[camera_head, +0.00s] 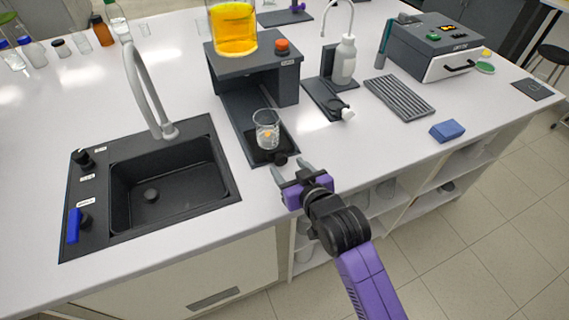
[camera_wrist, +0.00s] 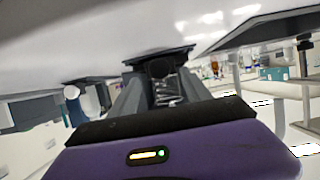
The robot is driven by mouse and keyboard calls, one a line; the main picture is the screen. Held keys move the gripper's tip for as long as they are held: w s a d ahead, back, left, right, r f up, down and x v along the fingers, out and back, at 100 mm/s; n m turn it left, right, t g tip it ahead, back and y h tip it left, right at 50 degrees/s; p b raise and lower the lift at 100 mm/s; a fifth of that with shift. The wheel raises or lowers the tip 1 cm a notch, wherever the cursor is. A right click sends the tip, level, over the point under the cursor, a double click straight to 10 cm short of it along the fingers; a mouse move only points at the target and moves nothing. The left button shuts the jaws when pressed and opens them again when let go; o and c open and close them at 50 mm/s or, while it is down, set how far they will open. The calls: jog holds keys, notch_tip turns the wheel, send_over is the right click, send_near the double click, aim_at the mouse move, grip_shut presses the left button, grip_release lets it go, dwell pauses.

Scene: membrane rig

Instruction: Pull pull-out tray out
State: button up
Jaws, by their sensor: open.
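The pull-out tray (camera_head: 257,154) is a dark plate low at the front of the grey rig, with a round black knob (camera_head: 281,160) on its front edge. In the wrist view, the dark knob (camera_wrist: 160,67) shows between and just beyond the fingertips, below the dark tray edge (camera_wrist: 158,54). I cannot tell whether either finger touches it.
A beaker of yellow liquid (camera_head: 232,28) stands on top of the rig (camera_head: 254,66). A black sink (camera_head: 150,190) with a tall grey tap lies left. To the right are a bottle stand (camera_head: 326,100), a ribbed mat (camera_head: 399,97) and a blue block (camera_head: 447,131).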

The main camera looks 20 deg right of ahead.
jog(key=shift+v, duration=1.7)
notch_tip(320, 180, up, 5)
jog(key=t, duration=0.2)
jog(key=f+v, duration=0.3)
jog(key=v, duration=1.4)
jog(key=s+f+v, duration=0.1)
jog(key=f+v, duration=0.3)
jog(key=v, duration=1.4)
jog(key=shift+s+f+g, duration=0.2)
jog(key=shift+f+g, duration=0.2)
jog(key=shift+f, duration=0.05)
jog(key=shift+f+b, duration=0.15)
jog(key=shift+b, duration=0.15)
